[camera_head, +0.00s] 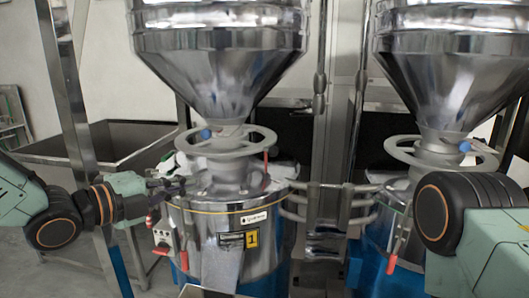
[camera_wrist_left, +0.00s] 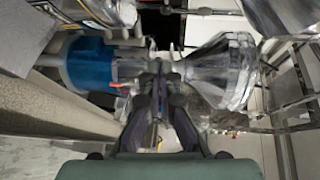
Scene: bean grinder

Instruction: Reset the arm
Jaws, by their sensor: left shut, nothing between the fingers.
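My left arm comes in from the left in the head view. Its gripper (camera_head: 172,186) is shut and empty, in front of the left side of the left grinder (camera_head: 217,225). In the left wrist view the fingers of my left gripper (camera_wrist_left: 158,72) are together, with the grinder's blue base (camera_wrist_left: 90,64) to the left and its steel hopper (camera_wrist_left: 226,70) to the right. I cannot tell whether the fingers touch the grinder. My right arm shows only as a dark joint and green link at the right edge; its gripper is out of view.
The left grinder has a steel hopper (camera_head: 220,60), a handwheel (camera_head: 226,141) and a red-handled lever (camera_head: 183,260). A second grinder's hopper (camera_head: 450,70) stands at the right. Curved metal bars (camera_head: 325,205) lie between the grinders. A steel bin (camera_head: 105,143) stands behind my left arm.

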